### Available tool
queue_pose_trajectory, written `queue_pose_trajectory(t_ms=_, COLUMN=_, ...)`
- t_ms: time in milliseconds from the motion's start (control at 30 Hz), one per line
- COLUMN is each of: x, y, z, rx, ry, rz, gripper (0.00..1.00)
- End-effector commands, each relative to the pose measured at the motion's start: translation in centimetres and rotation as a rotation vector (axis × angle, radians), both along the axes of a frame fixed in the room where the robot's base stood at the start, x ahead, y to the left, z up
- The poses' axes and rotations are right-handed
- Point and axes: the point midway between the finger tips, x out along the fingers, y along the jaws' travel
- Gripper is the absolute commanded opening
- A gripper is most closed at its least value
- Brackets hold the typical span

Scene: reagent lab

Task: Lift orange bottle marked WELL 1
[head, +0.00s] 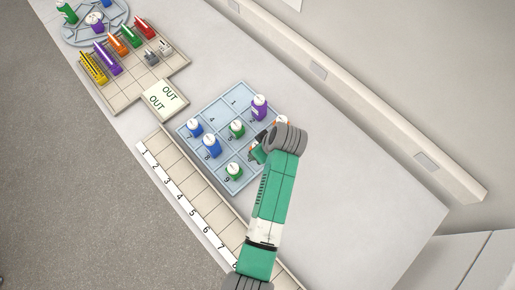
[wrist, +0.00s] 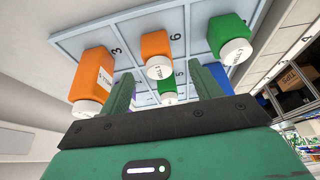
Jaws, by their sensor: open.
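Two orange bottles with white caps stand in the blue numbered tray (wrist: 130,22) in the wrist view. One orange bottle (wrist: 93,62) is at the left by cell 3; the other orange bottle (wrist: 156,46) is in the middle by cell 6. Their labels are too small to read surely, so I cannot tell which is WELL 1. In the head view one orange bottle (head: 281,119) shows partly behind my arm. My gripper (wrist: 163,80) is open and empty, its fingers pointing toward the tray, with the middle orange bottle appearing beyond the gap between them.
A green bottle (wrist: 228,30) stands right of the middle orange one. A numbered strip (head: 184,200) lies alongside. The table right of the tray is clear.

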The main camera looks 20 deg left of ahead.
Motion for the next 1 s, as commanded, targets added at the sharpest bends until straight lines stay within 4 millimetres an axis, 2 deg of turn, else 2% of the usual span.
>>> queue_pose_trajectory(t_ms=67, x=0.1, y=0.4, z=-1.0, rx=-0.001, ry=0.001, rz=0.0, gripper=0.64)
queue_pose_trajectory(t_ms=200, x=0.3, y=0.6, z=-1.7, rx=-0.001, ry=0.001, rz=-0.001, gripper=0.64)
queue_pose_trajectory(t_ms=433, x=1.0, y=1.8, z=-5.4, rx=-0.001, ry=0.0, rz=0.0, gripper=0.64)
queue_pose_trajectory(t_ms=733, x=1.1, y=2.1, z=-6.0, rx=0.0, ry=-0.003, rz=-0.002, gripper=0.64)
queue_pose_trajectory(t_ms=900, x=1.1, y=2.0, z=-6.0, rx=0.0, ry=-0.003, rz=-0.002, gripper=0.3)
queue_pose_trajectory(t_ms=967, x=1.1, y=2.0, z=-6.0, rx=0.0, ry=-0.003, rz=-0.002, gripper=0.18)
queue_pose_trajectory(t_ms=1000, x=1.1, y=2.0, z=-6.0, rx=0.0, ry=-0.003, rz=-0.002, gripper=0.16)
